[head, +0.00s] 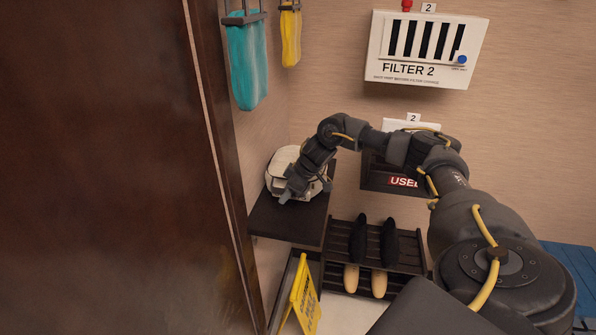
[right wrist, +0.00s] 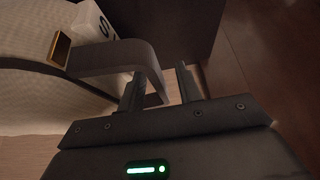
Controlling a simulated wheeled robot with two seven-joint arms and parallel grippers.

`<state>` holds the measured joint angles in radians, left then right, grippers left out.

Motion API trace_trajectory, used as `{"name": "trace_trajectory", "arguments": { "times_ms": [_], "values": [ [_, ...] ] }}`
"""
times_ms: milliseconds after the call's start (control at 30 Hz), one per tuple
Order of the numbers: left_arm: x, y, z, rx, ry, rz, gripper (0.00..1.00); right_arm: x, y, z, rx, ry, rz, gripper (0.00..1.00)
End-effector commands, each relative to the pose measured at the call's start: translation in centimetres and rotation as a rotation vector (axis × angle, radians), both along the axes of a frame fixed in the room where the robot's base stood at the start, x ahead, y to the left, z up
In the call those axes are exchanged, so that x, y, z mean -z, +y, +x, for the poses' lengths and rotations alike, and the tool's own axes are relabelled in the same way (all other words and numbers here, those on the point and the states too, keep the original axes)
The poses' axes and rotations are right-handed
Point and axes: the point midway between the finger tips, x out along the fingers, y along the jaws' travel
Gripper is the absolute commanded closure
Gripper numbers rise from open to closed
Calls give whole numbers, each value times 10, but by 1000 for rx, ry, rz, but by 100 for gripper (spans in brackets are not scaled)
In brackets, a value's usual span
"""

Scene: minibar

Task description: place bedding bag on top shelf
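The bedding bag (head: 281,163) is a pale, rounded bag on a dark shelf (head: 268,218) at the middle left of the head view. My right gripper (head: 288,196) is at the bag's front side, and part of the bag is hidden behind the arm. In the right wrist view the bag (right wrist: 35,100) fills the left side, with a grey strap handle (right wrist: 115,60) and a white tag. The right gripper's fingers (right wrist: 160,90) are apart, and the handle's bend reaches between them. I cannot tell whether it touches a finger. My left gripper is not in view.
A dark brown panel (head: 105,170) stands close on the left. Teal (head: 247,62) and yellow (head: 291,35) items hang above the shelf. A shoe rack (head: 345,278) and a yellow sign (head: 304,296) are below. A filter box (head: 425,50) is on the wall.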

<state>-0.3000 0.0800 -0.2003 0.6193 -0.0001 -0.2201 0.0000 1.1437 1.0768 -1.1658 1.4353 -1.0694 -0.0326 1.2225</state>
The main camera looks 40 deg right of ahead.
Motion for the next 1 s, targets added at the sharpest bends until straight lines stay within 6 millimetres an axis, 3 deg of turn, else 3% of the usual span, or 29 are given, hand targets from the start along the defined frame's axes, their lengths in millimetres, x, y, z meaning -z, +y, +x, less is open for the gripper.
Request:
{"name": "trace_trajectory", "arguments": {
  "times_ms": [133, 400, 1000],
  "values": [
    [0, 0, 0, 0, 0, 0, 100, 1, 0, 0, 0, 1, -1, 67],
    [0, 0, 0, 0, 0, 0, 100, 1, 0, 0, 0, 1, 0, 100],
    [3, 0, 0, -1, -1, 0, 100, -2, 0, 1, 0, -2, 0, 100]
  ]
}}
